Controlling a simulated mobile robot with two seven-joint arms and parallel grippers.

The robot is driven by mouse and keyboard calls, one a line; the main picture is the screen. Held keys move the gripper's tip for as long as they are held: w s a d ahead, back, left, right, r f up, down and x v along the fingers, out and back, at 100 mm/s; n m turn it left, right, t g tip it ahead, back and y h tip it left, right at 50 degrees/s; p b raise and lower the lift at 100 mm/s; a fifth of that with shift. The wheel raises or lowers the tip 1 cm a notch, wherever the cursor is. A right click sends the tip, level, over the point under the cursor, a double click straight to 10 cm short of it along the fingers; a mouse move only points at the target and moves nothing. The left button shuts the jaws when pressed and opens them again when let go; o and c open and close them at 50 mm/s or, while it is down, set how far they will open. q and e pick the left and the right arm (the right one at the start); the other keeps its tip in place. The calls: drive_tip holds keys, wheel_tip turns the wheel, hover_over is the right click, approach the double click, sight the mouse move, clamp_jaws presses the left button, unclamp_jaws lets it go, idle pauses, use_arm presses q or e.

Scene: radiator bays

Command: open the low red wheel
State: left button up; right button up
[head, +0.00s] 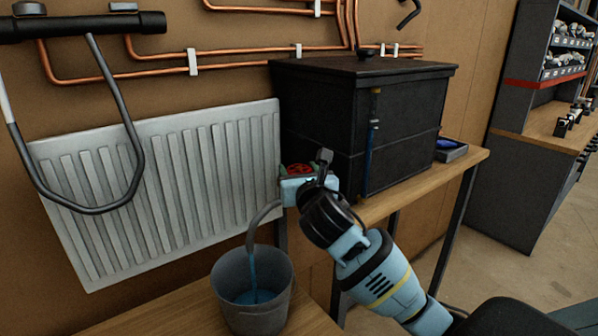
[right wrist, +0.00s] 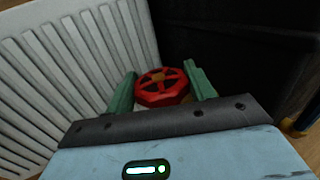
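The red wheel (right wrist: 161,88) is a small spoked handwheel, seen between the two green fingers of my right gripper (right wrist: 161,85) in the right wrist view. The fingers lie against opposite sides of its rim, closed on it. In the head view the wheel (head: 300,170) shows just above my pale blue right gripper (head: 297,186), partly hidden by it. A grey curved spout (head: 262,217) runs from beside the gripper down to a grey bucket (head: 238,272). A blue stream (head: 254,284) shows inside the bucket. My left gripper is not in view.
A white radiator (head: 165,180) hangs to the left of the wheel. A black box (head: 340,110) stands close on the right, on a wooden bench (head: 400,200). Copper pipes run along the wall above. A black bar (head: 80,25) with a looped grey tube is at upper left.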

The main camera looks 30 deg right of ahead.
drive_tip(key=c, duration=0.4)
drive_tip(key=shift+o, duration=0.2)
drive_tip(key=shift+d+n+t+y, duration=0.15)
drive_tip(key=shift+n+t+y, duration=0.25)
drive_tip(key=shift+n+y, duration=1.95)
drive_tip(key=shift+y, duration=0.8)
drive_tip(key=shift+n+y, duration=0.75)
drive_tip(key=shift+y, duration=0.8)
drive_tip(key=shift+g+y, duration=0.3)
drive_tip(key=o, duration=1)
drive_tip(key=shift+s, duration=0.1)
